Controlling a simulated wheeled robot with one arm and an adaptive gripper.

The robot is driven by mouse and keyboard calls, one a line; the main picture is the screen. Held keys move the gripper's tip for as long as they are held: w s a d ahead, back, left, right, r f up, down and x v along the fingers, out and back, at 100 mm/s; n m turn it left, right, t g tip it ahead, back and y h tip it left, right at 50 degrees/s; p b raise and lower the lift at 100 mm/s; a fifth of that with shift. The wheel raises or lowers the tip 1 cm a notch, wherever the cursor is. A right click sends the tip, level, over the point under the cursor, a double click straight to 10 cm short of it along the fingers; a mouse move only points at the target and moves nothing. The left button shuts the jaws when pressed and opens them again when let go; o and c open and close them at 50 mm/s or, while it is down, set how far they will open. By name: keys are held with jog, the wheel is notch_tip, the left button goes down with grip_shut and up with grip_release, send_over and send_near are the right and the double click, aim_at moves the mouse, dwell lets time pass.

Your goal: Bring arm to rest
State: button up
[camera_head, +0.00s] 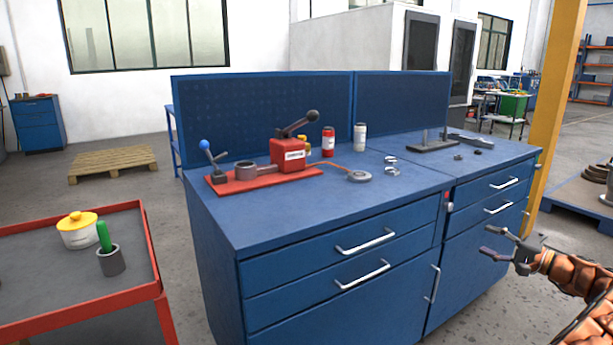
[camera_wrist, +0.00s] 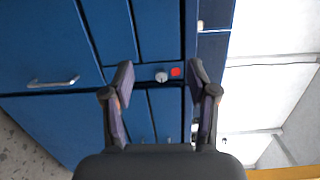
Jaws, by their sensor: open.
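My gripper (camera_head: 497,243) is at the right of the head view, in front of the blue workbench (camera_head: 345,215) and below its top. It is open and empty. In the wrist view my gripper (camera_wrist: 160,85) shows two spread fingers with the bench's drawer fronts beyond them. On the bench stands a red valve fixture (camera_head: 288,154) on a red base plate, with a black-knobbed lever. A blue-knobbed lever (camera_head: 207,150) and a grey ring (camera_head: 246,165) are on the same plate. A flat grey disc (camera_head: 357,175) lies to the right of the fixture.
A red-rimmed cart (camera_head: 155,275) at left holds a yellow-lidded pot (camera_head: 78,230) and a grey cup (camera_head: 111,261) with a green handle. A red bottle (camera_head: 328,142) and a white bottle (camera_head: 360,137) stand on the bench. A yellow post (camera_head: 556,100) rises behind my arm.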

jog(key=s+a+r+n+g+y, duration=0.1)
jog(key=a+r+n+g, duration=0.15)
jog(key=a, duration=0.95)
jog(key=s+a+r+n+g+y, duration=0.15)
jog(key=a+g, duration=0.25)
jog(key=a, duration=0.7)
jog(key=s+a+n+g+h, duration=0.2)
jog(key=s+a+n+g, duration=0.35)
jog(key=s+a, duration=1.25)
jog(key=s+a+f+g+h, duration=0.2)
jog(key=s+f+g+h, duration=0.25)
jog(key=s, duration=0.85)
jog(key=s+d+f+n+h, duration=0.1)
jog(key=s+d+f+h, duration=0.3)
jog(key=s, duration=0.5)
jog(key=s+d+f+n+h, duration=0.1)
jog(key=s+d+f+h, duration=0.15)
jog(key=s+d, duration=0.4)
notch_tip(320, 180, up, 26)
jog(key=s+a+p, duration=0.1)
jog(key=s+p, duration=0.2)
jog(key=p, duration=2)
jog(key=shift+a+f+p, duration=0.2)
jog(key=shift+f+p, duration=0.05)
jog(key=shift+p, duration=0.05)
jog(key=shift+t, duration=0.25)
